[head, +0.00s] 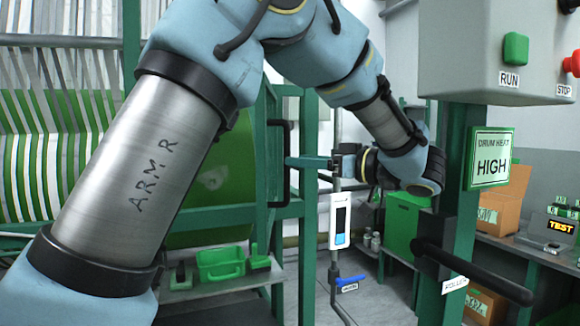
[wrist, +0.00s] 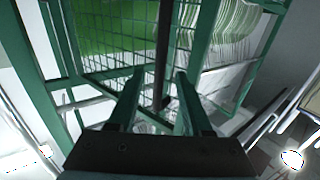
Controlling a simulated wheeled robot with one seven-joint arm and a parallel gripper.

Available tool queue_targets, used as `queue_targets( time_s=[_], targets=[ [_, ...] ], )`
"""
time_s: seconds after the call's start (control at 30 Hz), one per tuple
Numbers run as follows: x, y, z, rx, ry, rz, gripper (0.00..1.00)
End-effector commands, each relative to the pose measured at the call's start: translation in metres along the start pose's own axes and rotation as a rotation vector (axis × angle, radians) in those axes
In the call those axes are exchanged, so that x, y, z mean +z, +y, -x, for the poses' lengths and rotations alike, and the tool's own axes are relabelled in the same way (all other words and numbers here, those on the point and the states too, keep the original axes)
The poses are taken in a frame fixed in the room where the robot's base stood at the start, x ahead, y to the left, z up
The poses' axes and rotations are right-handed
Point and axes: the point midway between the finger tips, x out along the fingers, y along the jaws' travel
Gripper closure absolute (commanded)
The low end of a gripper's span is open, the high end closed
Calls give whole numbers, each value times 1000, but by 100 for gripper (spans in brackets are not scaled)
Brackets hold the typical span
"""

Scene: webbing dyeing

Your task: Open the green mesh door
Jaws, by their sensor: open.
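The green mesh door (head: 262,165) stands left of centre in the head view, partly behind my arm, and looks closed. Its green frame and wire mesh (wrist: 112,52) fill the upper wrist view. A black upright bar handle (head: 287,136) is on the door. My gripper (head: 291,162) is open and points left at the handle, with its fingers level with the handle's middle. In the wrist view the handle (wrist: 163,45) runs down between the two spread fingertips (wrist: 157,78). No contact can be made out.
A green post (head: 457,190) with a black lever (head: 475,272) and a control box (head: 470,50) stands at right. A blue-handled valve (head: 350,280) sits low near the door.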

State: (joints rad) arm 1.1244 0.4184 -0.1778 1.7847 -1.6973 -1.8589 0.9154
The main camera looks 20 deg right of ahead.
Motion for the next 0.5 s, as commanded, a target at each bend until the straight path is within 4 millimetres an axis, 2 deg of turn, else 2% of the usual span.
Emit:
queue_targets(
  time_s=[0.03,0.2,0.33,0.5],
  targets=[
    [5,0,12,4,-1,1,50],
    [3,1,41,2,-1,1,50],
    [2,1,56,2,-1,1,50],
    [1,0,62,-1,0,-1,50]
  ],
)
